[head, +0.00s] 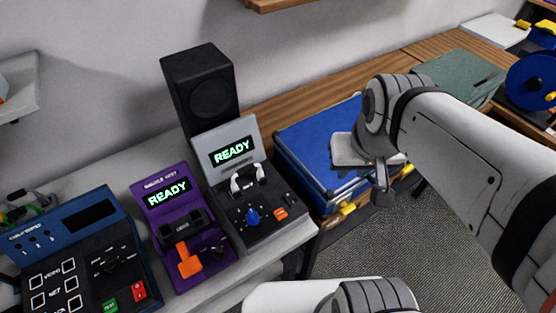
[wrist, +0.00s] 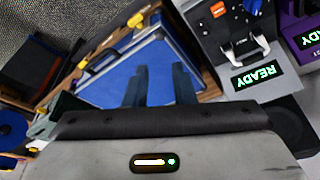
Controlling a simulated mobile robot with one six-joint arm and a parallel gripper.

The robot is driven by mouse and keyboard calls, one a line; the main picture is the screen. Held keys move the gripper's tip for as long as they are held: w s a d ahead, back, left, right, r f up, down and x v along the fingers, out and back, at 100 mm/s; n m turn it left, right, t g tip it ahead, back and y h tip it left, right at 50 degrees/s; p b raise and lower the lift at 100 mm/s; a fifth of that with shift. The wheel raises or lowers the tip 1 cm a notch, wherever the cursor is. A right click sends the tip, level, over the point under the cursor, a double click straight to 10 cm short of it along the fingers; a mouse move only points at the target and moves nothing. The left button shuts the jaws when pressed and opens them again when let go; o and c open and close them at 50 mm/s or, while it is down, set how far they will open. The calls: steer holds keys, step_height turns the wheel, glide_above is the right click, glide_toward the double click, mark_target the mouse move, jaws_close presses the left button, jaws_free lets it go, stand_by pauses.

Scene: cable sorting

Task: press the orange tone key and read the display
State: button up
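A grey sloped device (head: 262,205) stands on the bench with a small orange key (head: 281,213) at its lower right. Its display (head: 233,151) reads READY in green. The orange key also shows in the wrist view (wrist: 217,9), and the display appears upside down there (wrist: 254,75). The label on the key is too small to read. A purple device (head: 215,240) to its left also reads READY and carries an orange T-shaped handle (head: 188,262). My gripper (head: 382,194) is right of the grey device, apart from it. In the wrist view its fingers (wrist: 159,72) are apart and empty.
A black speaker (head: 200,85) stands behind the grey device. A blue tester (head: 75,235) with a dark display is at far left. Blue reels (head: 530,75) sit at far right.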

jaws_close()
stand_by(1.2)
